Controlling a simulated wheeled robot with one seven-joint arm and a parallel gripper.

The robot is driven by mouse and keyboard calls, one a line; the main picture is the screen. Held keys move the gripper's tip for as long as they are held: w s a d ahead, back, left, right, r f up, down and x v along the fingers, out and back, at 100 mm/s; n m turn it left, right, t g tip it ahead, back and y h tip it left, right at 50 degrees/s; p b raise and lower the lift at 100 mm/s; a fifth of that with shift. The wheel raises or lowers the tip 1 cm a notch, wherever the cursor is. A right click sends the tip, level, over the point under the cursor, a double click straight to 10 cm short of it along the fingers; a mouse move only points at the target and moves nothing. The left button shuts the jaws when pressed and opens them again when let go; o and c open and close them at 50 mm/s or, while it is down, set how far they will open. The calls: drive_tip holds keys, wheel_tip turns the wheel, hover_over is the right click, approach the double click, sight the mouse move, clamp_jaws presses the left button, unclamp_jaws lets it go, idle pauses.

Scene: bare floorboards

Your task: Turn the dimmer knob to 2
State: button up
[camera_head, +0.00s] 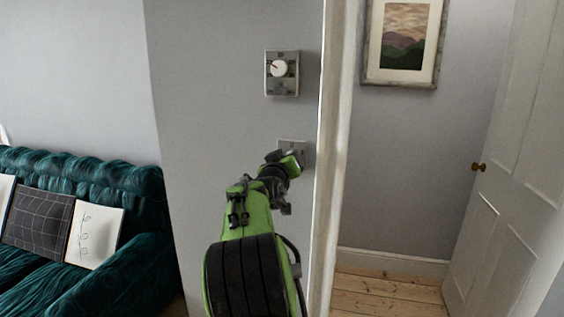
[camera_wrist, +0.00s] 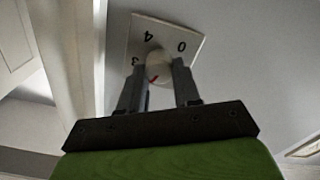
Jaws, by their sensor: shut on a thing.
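The dimmer plate (camera_wrist: 165,28) fills the top middle of the wrist view, seen turned over, with the figures 4, 0 and 3 showing. Its pale round knob (camera_wrist: 158,68) sits between the two dark fingers of my gripper (camera_wrist: 157,76), which is shut on it. A red mark shows on the knob's lower left side, close to the left finger. The figures behind the fingers are hidden. In the head view my gripper (camera_head: 294,161) is at the lower wall plate (camera_head: 291,145), covering most of it, and the knob there is hidden.
A second plate (camera_head: 269,87) with a white knob (camera_head: 279,68) and red mark is higher on the same wall. A white door frame (camera_head: 335,150) stands close right of my gripper. A green sofa (camera_head: 140,185) is at the left; an open white door (camera_head: 520,160) is at the right.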

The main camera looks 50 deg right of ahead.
drive_tip(key=shift+w+a+f, duration=0.1)
drive_tip(key=shift+w+f, duration=0.1)
drive_tip(key=o, duration=1.1)
drive_tip(key=shift+a+r, duration=0.15)
drive_tip(key=shift+a, duration=0.15)
drive_tip(key=shift+c, duration=0.2)
drive_tip(key=shift+s+d, duration=0.1)
drive_tip(key=shift+d, duration=0.05)
drive_tip(key=b+v, duration=0.1)
drive_tip(key=v, duration=1.4)
drive_tip(key=shift+a, duration=0.35)
drive_tip(key=shift+s, duration=0.15)
